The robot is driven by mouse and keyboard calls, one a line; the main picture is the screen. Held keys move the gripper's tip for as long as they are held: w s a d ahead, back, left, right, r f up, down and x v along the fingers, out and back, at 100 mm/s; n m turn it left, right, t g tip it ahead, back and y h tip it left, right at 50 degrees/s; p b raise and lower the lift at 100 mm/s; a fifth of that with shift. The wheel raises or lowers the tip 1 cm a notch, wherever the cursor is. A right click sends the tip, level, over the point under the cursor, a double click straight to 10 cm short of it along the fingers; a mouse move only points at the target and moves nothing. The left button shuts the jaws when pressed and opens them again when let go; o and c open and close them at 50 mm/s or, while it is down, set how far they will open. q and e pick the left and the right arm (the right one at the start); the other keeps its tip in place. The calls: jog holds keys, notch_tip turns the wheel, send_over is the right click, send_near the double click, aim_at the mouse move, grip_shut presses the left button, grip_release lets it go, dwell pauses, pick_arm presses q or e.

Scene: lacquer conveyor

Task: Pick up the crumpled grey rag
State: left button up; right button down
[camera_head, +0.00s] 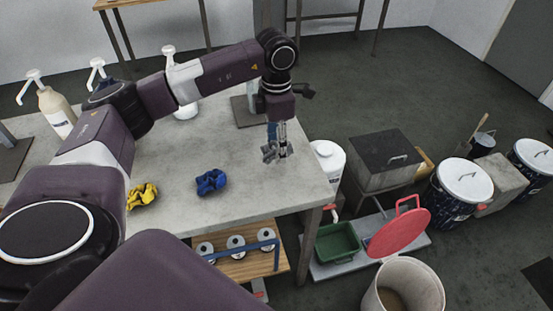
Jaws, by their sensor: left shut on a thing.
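My left gripper (279,150) points down at the right end of the pale table (215,152). It is shut on the crumpled grey rag (268,152), which shows as a small grey bunch at the fingertips, at or just above the tabletop. I cannot tell whether the rag still touches the table. A crumpled blue rag (211,182) and a crumpled yellow rag (142,196) lie on the table to the left. My right gripper is not in view.
Pump bottles (55,110) stand along the table's back left. A low shelf (242,262) sits below. Right of the table are a white container (328,160), a dark-topped box (380,155), a green bin (337,243), a red lid (398,234), an open bucket (403,290) and lidded drums (465,180).

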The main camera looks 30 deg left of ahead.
pick_arm(q)
notch_tip(320, 180, up, 14)
jog(key=shift+f+b, duration=0.2)
jog(key=shift+b, duration=0.2)
jog(key=shift+o, duration=0.8)
jog(key=c, duration=0.5)
